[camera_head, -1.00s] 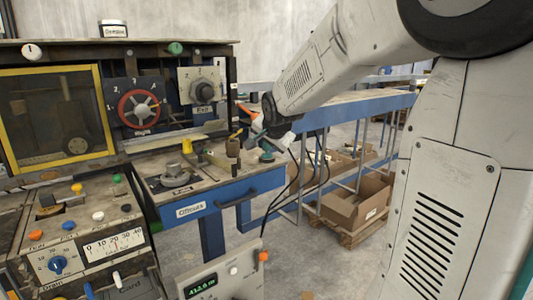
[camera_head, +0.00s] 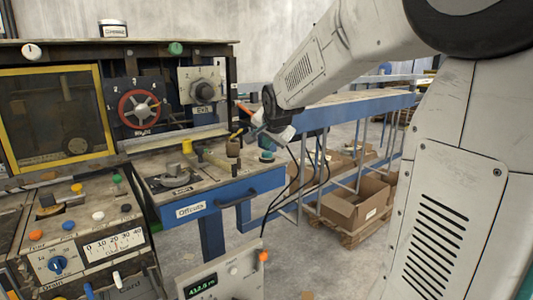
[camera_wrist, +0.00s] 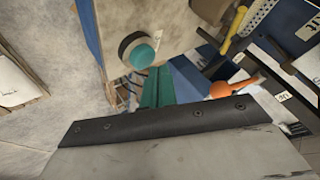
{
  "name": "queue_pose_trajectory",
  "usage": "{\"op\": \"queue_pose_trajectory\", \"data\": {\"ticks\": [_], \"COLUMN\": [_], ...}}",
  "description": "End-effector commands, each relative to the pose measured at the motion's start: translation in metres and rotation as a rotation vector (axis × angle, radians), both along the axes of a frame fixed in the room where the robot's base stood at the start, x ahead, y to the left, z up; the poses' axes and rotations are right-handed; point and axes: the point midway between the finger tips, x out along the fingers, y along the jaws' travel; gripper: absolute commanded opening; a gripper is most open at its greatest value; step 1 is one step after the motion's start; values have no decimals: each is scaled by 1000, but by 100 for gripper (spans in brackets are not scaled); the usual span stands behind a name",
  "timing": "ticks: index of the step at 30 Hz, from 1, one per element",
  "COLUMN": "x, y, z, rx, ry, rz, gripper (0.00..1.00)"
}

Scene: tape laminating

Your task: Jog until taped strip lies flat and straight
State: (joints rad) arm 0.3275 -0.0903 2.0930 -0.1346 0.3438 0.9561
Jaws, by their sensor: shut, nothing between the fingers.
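My gripper (camera_head: 258,132) is shut and empty above the right end of the worn bench top, beside the machine. Its teal fingers (camera_wrist: 157,88) show close together in the wrist view. A round teal button on a dark base (camera_head: 267,156) sits at the bench's right end, below my gripper and apart from it. In the wrist view this teal button (camera_wrist: 141,56) is just up and left of the fingers. I cannot make out a taped strip in either view. The yellow-framed window (camera_head: 55,70) on the machine is dark, and what lies inside is unclear.
A red handwheel (camera_head: 139,108) and a grey dial (camera_head: 203,91) are on the upright panel. An orange-ended handle (camera_wrist: 220,90) is close to my fingers. A panel with coloured knobs (camera_head: 97,216) is at lower left. Cardboard boxes (camera_head: 350,208) stand under the blue-edged conveyor.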

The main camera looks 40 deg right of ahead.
Motion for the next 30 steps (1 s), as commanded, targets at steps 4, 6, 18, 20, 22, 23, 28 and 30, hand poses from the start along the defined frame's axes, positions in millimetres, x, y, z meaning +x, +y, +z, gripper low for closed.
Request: {"op": "queue_pose_trajectory", "data": {"ticks": [4,6,18,20,22,23,28,30], "x": [0,0,0,0,0,0,0,0], "y": [0,0,0,0,0,0,0,0], "z": [4,4,24,31,37,40,52,54], "rx": [0,0,-1,-1,-1,-1,0,-1], "ry": [0,0,-3,-5,-3,-3,-2,-1], "rz": [0,0,1,1,1,1,1,0], "gripper": [0,0,0,0,0,0,0,0]}}
